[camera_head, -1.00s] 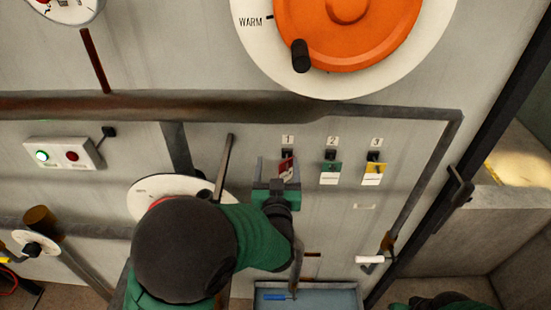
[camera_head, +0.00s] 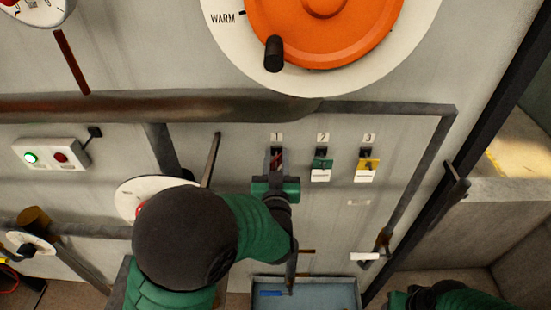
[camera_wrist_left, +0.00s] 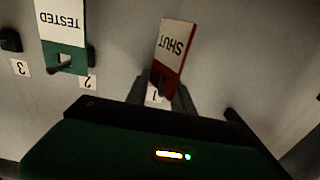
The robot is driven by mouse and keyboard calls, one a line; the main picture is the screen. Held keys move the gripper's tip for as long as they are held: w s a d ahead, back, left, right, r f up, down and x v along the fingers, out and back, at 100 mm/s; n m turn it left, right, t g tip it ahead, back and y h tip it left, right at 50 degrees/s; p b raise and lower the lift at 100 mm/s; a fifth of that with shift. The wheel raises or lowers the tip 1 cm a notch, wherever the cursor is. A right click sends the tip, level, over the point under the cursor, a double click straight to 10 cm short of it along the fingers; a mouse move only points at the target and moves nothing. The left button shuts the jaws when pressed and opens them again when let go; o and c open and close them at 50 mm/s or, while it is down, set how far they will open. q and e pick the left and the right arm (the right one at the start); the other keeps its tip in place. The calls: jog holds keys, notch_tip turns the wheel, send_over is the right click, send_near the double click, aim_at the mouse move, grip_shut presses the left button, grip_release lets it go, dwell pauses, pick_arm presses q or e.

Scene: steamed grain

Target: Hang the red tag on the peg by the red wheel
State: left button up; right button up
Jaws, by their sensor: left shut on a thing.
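The red tag (camera_wrist_left: 176,50), with a white face reading SHUT, is held between the fingers of my left gripper (camera_wrist_left: 160,92). In the head view, the left gripper (camera_head: 276,165) is at the panel under the number 1 label, and only a sliver of the red tag (camera_head: 277,157) shows. I cannot tell whether the tag still touches the peg there. The red wheel (camera_head: 141,207) is mostly hidden behind my left arm; a bit of red shows on a white dial (camera_head: 130,192). Its peg cannot be made out. Only part of my right arm shows at the bottom right.
A green tag (camera_head: 321,168) hangs under number 2 and a yellow tag (camera_head: 367,169) under number 3. A large orange wheel (camera_head: 322,30) is above. A thick pipe (camera_head: 200,108) crosses the panel. A blue-grey tray (camera_head: 325,284) is below the gripper.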

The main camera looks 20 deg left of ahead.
pick_arm(q)
jog(key=shift+d, duration=0.25)
grip_shut()
jog(key=o, duration=0.6)
grip_release()
jog(key=shift+d, duration=0.1)
jog(key=shift+c, duration=0.2)
jog(key=o, duration=0.5)
jog(key=shift+s+a, duration=0.1)
jog(key=shift+a, duration=0.15)
jog(key=shift+s+a, duration=0.1)
jog(key=shift+a, duration=0.15)
jog(key=shift+c, duration=0.5)
jog(key=shift+d, duration=0.3)
jog(key=c, duration=0.7)
grip_shut()
jog(key=shift+a, duration=0.15)
jog(key=shift+r, duration=0.4)
